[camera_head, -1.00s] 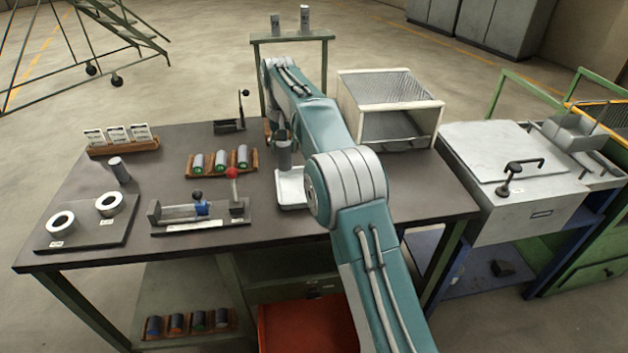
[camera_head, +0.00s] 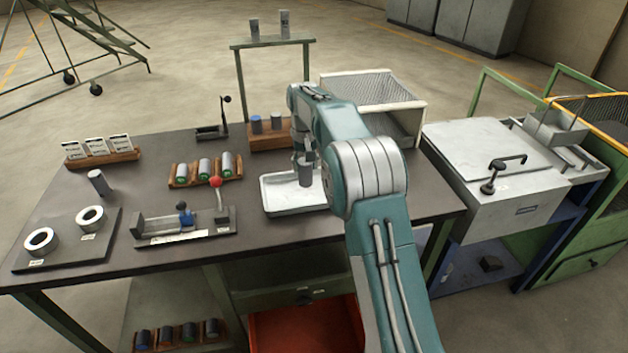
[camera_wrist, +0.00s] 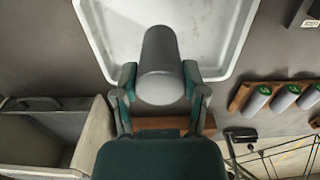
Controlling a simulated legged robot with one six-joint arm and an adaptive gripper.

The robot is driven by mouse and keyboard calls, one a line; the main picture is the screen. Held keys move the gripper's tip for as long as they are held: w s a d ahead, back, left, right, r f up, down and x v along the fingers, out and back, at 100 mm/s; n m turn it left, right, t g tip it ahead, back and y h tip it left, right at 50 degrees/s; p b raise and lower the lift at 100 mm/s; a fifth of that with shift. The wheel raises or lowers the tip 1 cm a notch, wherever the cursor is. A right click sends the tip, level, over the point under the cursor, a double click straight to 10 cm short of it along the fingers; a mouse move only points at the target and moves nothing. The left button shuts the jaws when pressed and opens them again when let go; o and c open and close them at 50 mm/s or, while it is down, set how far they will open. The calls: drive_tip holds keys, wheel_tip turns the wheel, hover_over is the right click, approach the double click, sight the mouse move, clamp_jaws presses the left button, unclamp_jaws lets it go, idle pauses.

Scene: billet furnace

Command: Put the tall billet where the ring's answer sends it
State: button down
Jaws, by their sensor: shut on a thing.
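My gripper (camera_wrist: 160,88) is shut on a plain grey billet (camera_wrist: 161,50). In the head view the billet (camera_head: 305,172) hangs upright from the gripper (camera_head: 303,155), over the white tray (camera_head: 280,207). The wrist view also shows the tray (camera_wrist: 225,40) behind the billet; I cannot tell whether the billet touches it.
A rack (camera_head: 205,172) of green-ended billets, a red-knobbed fixture (camera_head: 185,225) and a card holder (camera_head: 103,157) stand left. A mesh basket (camera_head: 370,100) and lidded furnace box (camera_head: 510,170) are right.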

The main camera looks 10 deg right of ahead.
drive_tip(key=f, duration=0.1)
drive_tip(key=d+f, duration=0.1)
drive_tip(key=f, duration=0.1)
drive_tip(key=d+f, duration=0.1)
drive_tip(key=shift+s+d+f, duration=0.1)
drive_tip(key=shift+f, duration=0.75)
drive_tip(key=shift+a, duration=0.2)
drive_tip(key=shift+c, duration=0.9)
unclamp_jaws()
drive_tip(key=shift+f, duration=0.15)
drive_tip(key=shift+o, duration=0.2)
drive_tip(key=shift+d, duration=0.1)
